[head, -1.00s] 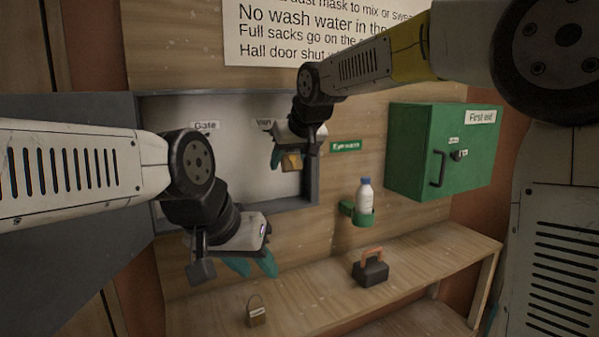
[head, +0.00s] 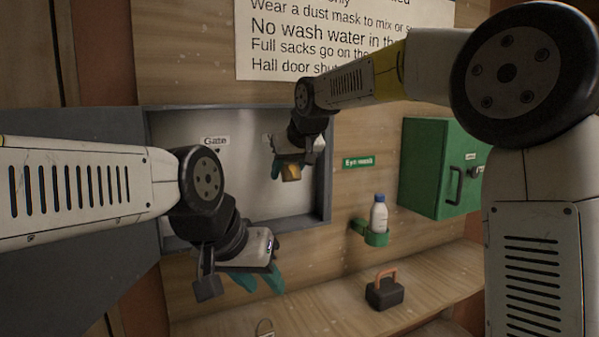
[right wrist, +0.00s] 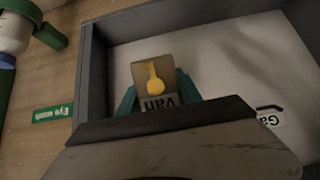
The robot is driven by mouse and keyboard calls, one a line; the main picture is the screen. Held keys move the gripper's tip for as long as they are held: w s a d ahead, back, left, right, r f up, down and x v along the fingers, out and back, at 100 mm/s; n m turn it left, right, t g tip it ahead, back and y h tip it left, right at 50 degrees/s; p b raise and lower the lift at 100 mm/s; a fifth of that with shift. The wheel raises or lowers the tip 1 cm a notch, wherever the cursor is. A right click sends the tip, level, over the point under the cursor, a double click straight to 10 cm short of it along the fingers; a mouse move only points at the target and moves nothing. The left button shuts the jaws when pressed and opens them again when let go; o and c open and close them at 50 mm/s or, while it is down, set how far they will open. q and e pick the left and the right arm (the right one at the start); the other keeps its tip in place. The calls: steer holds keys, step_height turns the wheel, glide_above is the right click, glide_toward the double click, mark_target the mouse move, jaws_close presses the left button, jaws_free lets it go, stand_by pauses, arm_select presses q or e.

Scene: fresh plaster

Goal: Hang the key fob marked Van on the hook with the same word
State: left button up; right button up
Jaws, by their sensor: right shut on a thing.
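The Van key fob (right wrist: 154,80) is a tan tag with a yellow key picture and the word Van, upside down in the right wrist view. My right gripper (head: 291,163) is shut on the fob, which also shows in the head view (head: 291,174), in front of the open key cabinet's pale back panel. A label (head: 267,139) by the right gripper is mostly hidden behind it; its hook cannot be seen. The Gate label (head: 215,141) with a small dark hook (head: 217,150) is to the left. My left gripper (head: 259,281) is open and empty below the cabinet.
The cabinet's grey frame (head: 324,165) surrounds the panel, its door (head: 90,250) swung open left. An eye-wash bottle (head: 379,213), black block with orange handle (head: 385,290) and green first aid box (head: 428,165) are right.

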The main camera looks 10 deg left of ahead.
steer(key=shift+w+a+f, duration=0.15)
steer(key=shift+w+a, duration=0.35)
steer(key=shift+w, duration=0.25)
steer(key=shift+w+a+f, duration=0.2)
steer(key=shift+w+a, duration=0.25)
steer(key=shift+w, duration=0.25)
steer(key=shift+w+a+f, duration=0.15)
steer(key=shift+w+a, duration=0.35)
steer(key=shift+w, duration=0.25)
steer(key=o, duration=1.5)
steer(key=shift+c, duration=0.2)
